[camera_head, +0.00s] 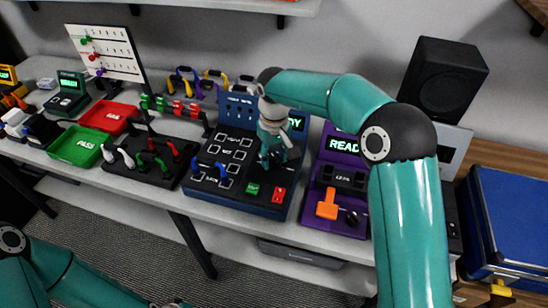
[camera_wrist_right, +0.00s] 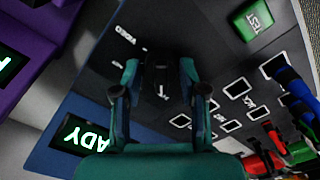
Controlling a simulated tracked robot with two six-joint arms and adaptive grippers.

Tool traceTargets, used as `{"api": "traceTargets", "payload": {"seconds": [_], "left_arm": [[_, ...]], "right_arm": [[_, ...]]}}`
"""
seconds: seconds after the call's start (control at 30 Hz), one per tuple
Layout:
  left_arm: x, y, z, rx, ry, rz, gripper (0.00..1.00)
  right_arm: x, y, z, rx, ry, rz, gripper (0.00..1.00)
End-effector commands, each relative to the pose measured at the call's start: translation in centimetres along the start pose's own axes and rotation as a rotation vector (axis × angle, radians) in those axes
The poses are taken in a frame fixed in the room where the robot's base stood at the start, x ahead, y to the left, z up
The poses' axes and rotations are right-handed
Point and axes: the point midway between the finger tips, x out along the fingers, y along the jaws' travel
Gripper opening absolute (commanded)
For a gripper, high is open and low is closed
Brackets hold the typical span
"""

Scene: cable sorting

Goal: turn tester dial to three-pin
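The dark blue tester (camera_head: 200,180) stands on the bench with a green READY display, a grid of white squares, a green TEST button (camera_head: 253,189) and a red switch (camera_head: 279,195). My right gripper (camera_head: 270,163) points down over its panel and hides the dial in the head view. In the right wrist view the black dial (camera_wrist_right: 161,72), with a white mark, lies between the fingers of my right gripper (camera_wrist_right: 160,80). The fingers are apart, one on each side; contact is unclear. My left arm shows at the lower left; its fingers are not visible.
A purple tester (camera_head: 340,206) with an orange plug stands close on the right. A black cable stand (camera_head: 150,170), a green PASS tray (camera_head: 80,146) and a red tray (camera_head: 108,117) are to the left. A black speaker (camera_head: 443,80) stands at the back right.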

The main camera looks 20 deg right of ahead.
Motion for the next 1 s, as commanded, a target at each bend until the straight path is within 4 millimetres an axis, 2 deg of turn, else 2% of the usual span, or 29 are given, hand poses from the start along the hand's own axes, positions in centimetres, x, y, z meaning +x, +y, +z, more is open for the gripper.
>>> {"api": "traceTargets", "payload": {"seconds": [0.03, 0.1, 0.37, 0.53, 0.67, 1.0], "left_arm": [[0.0, 0.0, 0.0, 0.000, 0.000, 0.000, 0.00], [0.0, 0.0, 0.0, 0.000, 0.000, 0.000, 0.00], [0.0, 0.0, 0.0, 0.000, 0.000, 0.000, 0.00], [-0.1, 0.0, 0.0, 0.000, 0.000, 0.000, 0.00], [-0.1, 0.0, 0.0, 0.000, 0.000, 0.000, 0.00], [0.0, 0.0, 0.0, 0.000, 0.000, 0.000, 0.00]], "right_arm": [[0.0, 0.0, 0.0, 0.000, -0.001, 0.000, 0.55], [0.1, 0.0, 0.1, -0.001, -0.002, -0.001, 0.62], [0.1, -0.1, 0.1, -0.001, -0.005, -0.002, 0.62], [-0.8, -0.1, 0.1, -0.002, -0.004, -0.002, 0.62], [-2.6, -0.1, 0.0, -0.002, -0.001, -0.002, 0.62], [-9.2, -0.1, -0.1, -0.002, -0.001, -0.002, 0.62]]}}
